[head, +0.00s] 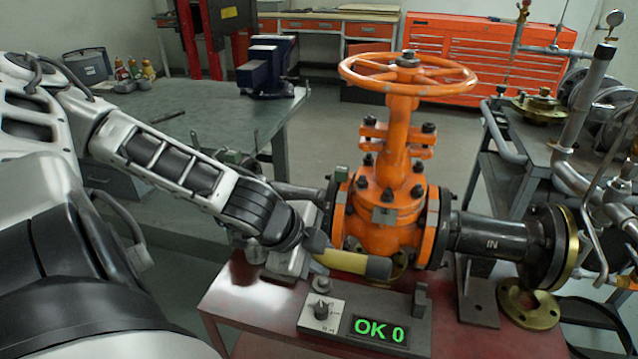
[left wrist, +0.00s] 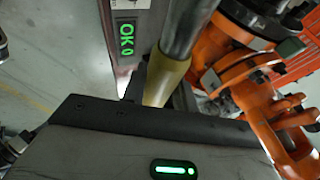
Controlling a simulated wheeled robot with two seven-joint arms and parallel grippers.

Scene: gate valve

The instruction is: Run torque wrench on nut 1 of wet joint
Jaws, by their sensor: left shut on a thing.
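The orange gate valve (head: 385,205) stands upright with bolted flanges on both sides, between dark pipe ends. My left gripper (head: 312,252) is low at the valve's left front, shut on the torque wrench (head: 355,263), a yellow cylinder with a dark end, lying roughly level across the valve's lower front. In the left wrist view the wrench (left wrist: 166,80) shows as a yellow-olive part with a grey shaft, beside the orange valve (left wrist: 235,75). The fingers are mostly hidden. I cannot tell which nut is nut 1, or whether the wrench touches one. My right gripper is not in view.
A control box (head: 379,331) showing "OK 0" in green sits at the front of the red bench (head: 245,300). A pipe spool marked "IN" (head: 490,241) extends right of the valve. A grey table with a vise (head: 268,68) is behind left; a pipework cart is at right.

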